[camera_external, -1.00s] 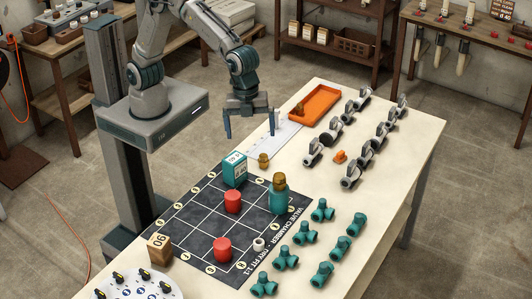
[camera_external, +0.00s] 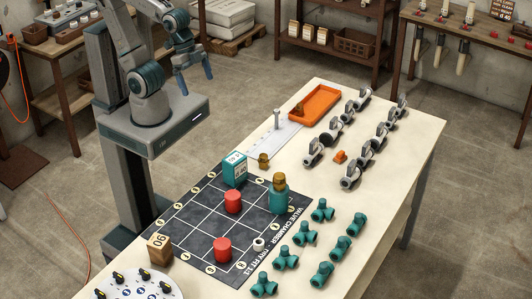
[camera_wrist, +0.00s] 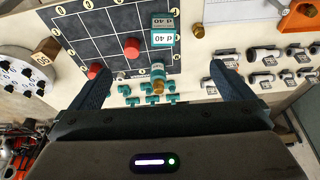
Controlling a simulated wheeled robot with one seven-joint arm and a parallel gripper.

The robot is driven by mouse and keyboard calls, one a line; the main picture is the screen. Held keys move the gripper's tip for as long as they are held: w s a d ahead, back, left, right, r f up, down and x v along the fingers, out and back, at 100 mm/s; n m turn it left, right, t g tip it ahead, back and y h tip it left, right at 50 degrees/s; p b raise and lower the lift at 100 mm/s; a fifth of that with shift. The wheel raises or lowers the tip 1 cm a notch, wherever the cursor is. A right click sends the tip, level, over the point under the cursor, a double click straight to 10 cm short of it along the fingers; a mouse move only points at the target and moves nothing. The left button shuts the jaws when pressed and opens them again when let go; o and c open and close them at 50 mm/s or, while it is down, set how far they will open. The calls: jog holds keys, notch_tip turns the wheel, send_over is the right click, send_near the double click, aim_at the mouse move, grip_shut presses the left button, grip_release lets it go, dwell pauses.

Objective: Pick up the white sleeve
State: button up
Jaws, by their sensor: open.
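A short white ring with a dark bore, which looks like the white sleeve (camera_external: 258,244), stands at the right front edge of the dark grid mat (camera_external: 197,240). It is very small in the wrist view, and I cannot make it out surely there. My gripper (camera_external: 196,84) is open and empty, high up and back beside my column, well away from the sleeve. In the wrist view its two fingers (camera_wrist: 162,72) are spread wide with nothing between them.
Red cylinders (camera_external: 233,202), a teal box (camera_external: 235,169) and a teal piece with a brown top (camera_external: 278,198) stand on the mat. Several teal fittings (camera_external: 286,259) lie close to the sleeve's right. A grey post (camera_external: 276,120) stands on a white plate near the orange tray (camera_external: 315,106).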

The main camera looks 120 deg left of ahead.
jog(key=shift+s+a+f, duration=0.1)
jog(key=shift+s+f, duration=0.25)
jog(key=shift+s, duration=0.25)
jog(key=c, duration=1)
jog(key=shift+o, duration=0.2)
jog(key=m+g+b, duration=0.2)
jog(key=m+b, duration=0.3)
jog(key=b, duration=0.4)
send_over(258, 239)
jog(key=shift+h, duration=0.3)
jog(key=f, duration=2.6)
jog(key=shift+s+d+f, duration=0.2)
jog(key=shift+s+f, duration=0.1)
jog(key=shift+s, duration=0.1)
jog(key=shift+w+d+f+p, duration=0.1)
jog(key=shift+w+f+p, duration=0.15)
jog(key=shift+f, duration=0.6)
jog(key=shift+w+f+p, duration=0.2)
jog(key=shift+f+p, duration=0.05)
jog(key=shift+f, duration=0.55)
jog(key=shift+w+d+f+p, duration=0.1)
jog(key=shift+w+f+p, duration=0.15)
jog(key=shift+f, duration=0.6)
